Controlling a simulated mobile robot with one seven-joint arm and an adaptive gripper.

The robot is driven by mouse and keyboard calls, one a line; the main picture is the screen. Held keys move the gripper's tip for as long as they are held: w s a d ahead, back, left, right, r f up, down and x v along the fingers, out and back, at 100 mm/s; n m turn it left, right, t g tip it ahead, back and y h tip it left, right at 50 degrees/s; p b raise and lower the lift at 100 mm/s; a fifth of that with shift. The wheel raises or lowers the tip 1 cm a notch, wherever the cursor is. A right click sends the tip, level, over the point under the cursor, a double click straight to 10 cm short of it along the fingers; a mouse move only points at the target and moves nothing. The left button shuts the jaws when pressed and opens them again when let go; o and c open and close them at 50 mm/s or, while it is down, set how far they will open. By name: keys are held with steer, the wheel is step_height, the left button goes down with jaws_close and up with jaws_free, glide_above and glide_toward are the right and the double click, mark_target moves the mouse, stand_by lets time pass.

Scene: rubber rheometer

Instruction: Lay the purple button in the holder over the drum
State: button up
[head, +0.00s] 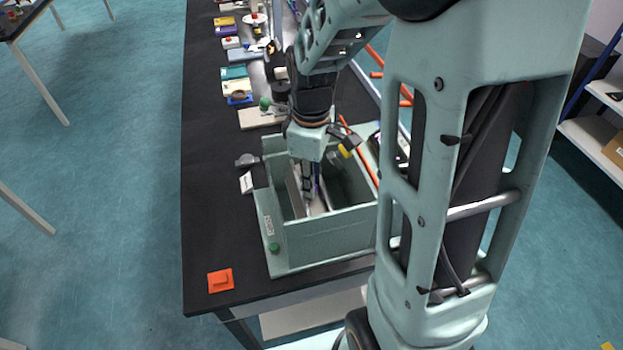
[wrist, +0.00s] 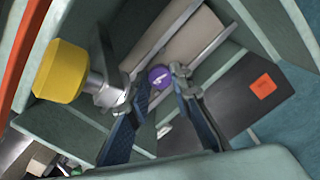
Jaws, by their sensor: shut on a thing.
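The purple button (wrist: 160,77) is a small round disc with a pale mark, between my fingertips in the wrist view. My gripper (wrist: 161,88) is shut on it, down inside the open-topped green housing (head: 330,238). A wide beige surface (wrist: 192,38), perhaps the drum, lies just beyond the button between two pale metal rails. I cannot tell whether the button touches it. The holder cannot be made out clearly; a metal fitting with a yellow knob (wrist: 58,72) stands left of my fingers. In the head view my gripper (head: 308,195) hides most of the inside.
The housing walls stand close around my gripper. An orange square piece (head: 220,280) lies on the black bench (head: 205,220) near its front corner. A green knob (head: 274,247) sits on the housing's base. Several small coloured items line the bench behind.

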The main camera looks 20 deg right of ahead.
steer(key=o, duration=0.9)
steer(key=shift+s+f, duration=0.1)
steer(key=shift+f, duration=0.1)
steer(key=shift+r, duration=0.1)
steer(key=shift+r+p, duration=0.25)
steer(key=shift+p, duration=0.05)
step_height(320, 180, up, 13)
steer(key=shift+f, duration=0.15)
